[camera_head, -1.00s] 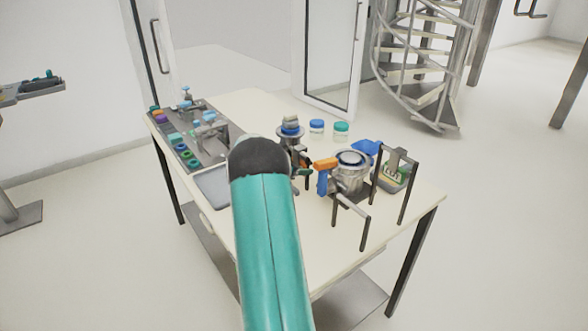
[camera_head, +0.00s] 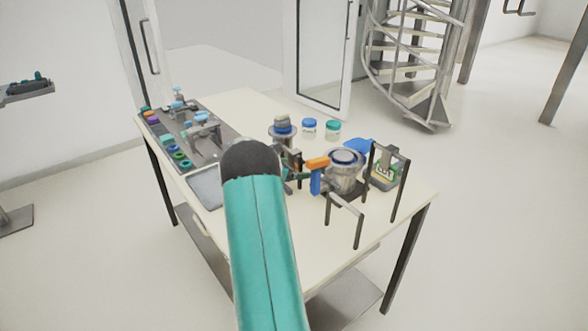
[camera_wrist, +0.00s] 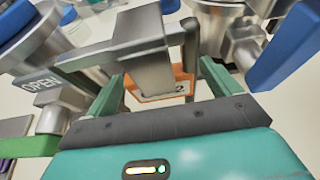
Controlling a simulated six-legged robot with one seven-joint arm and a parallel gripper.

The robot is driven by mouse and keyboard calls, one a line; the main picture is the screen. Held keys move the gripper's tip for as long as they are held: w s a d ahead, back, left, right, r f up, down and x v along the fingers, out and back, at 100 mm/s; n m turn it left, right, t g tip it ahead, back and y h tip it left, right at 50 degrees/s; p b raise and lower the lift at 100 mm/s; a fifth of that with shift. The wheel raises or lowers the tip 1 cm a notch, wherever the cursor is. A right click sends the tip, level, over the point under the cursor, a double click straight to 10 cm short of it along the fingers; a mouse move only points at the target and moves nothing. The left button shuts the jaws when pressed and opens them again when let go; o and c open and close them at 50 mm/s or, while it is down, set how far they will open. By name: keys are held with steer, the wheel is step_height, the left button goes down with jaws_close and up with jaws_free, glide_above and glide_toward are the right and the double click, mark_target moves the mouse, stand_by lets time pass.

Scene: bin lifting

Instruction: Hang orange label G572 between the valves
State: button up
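In the wrist view an orange-framed label (camera_wrist: 184,84) with a pale face and a visible "2" sits between the fingers of my gripper (camera_wrist: 163,78). The rest of its text is hidden behind a grey metal bar (camera_wrist: 150,60). My fingers stand apart on either side of the label; a small gap seems to show on the right, and contact on the left is unclear. A metal valve assembly with a blue handle (camera_wrist: 288,48) stands at right, and another with an "OPEN" plate (camera_wrist: 42,84) at left.
A tray of fittings (camera_head: 190,135) is at left. The table's front is mostly clear.

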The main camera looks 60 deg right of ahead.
steer(key=v, duration=1.3)
steer(key=shift+w+a, duration=0.2)
steer(key=shift+a, duration=0.15)
steer(key=shift+r, duration=0.1)
